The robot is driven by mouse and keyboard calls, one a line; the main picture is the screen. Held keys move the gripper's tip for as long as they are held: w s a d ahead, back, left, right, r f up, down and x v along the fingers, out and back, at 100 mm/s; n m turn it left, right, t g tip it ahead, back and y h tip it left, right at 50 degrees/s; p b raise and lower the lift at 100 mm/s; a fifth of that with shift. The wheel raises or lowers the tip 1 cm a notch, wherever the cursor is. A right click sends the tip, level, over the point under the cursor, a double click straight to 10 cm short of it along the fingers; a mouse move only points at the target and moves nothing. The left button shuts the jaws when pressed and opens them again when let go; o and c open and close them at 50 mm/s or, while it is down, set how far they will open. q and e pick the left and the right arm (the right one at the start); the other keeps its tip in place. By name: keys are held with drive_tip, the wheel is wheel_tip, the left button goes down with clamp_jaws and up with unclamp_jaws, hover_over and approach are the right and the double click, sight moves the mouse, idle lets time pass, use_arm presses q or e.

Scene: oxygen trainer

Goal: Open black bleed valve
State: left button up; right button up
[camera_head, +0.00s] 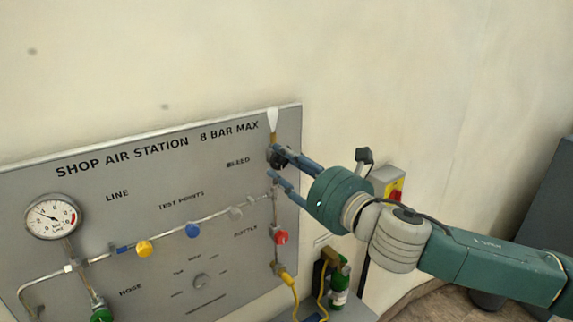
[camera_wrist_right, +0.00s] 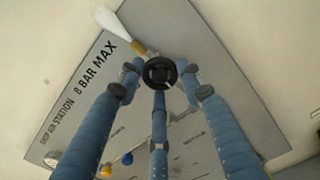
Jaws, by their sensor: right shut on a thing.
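The black bleed valve (camera_head: 275,157) is a dark round knob at the upper right of the grey panel, near the word BLEED, under a white cone-shaped piece. In the right wrist view the black bleed valve (camera_wrist_right: 160,73) shows as a spoked black handwheel between my fingers. My right gripper (camera_head: 277,165) comes in from the right and is shut on the knob, its blue fingers around it. The wrist view shows the right gripper (camera_wrist_right: 163,84) with one finger below the knob and one at each side. The fingers partly hide the knob in the head view. My left gripper is not in view.
The panel (camera_head: 110,210) carries a gauge (camera_head: 53,217), pipes, a yellow knob (camera_head: 144,248), a blue knob (camera_head: 193,230) and a red knob (camera_head: 281,238).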

drive_tip(key=shift+s+a+f+n, duration=0.1)
drive_tip(key=shift+f+n, duration=0.2)
drive_tip(key=shift+f, duration=0.3)
drive_tip(key=o, duration=0.9)
drive_tip(key=shift+o, duration=1.1)
drive_tip(key=shift+r, duration=0.2)
drive_tip(key=v, duration=1.2)
drive_tip(key=shift+f, duration=0.1)
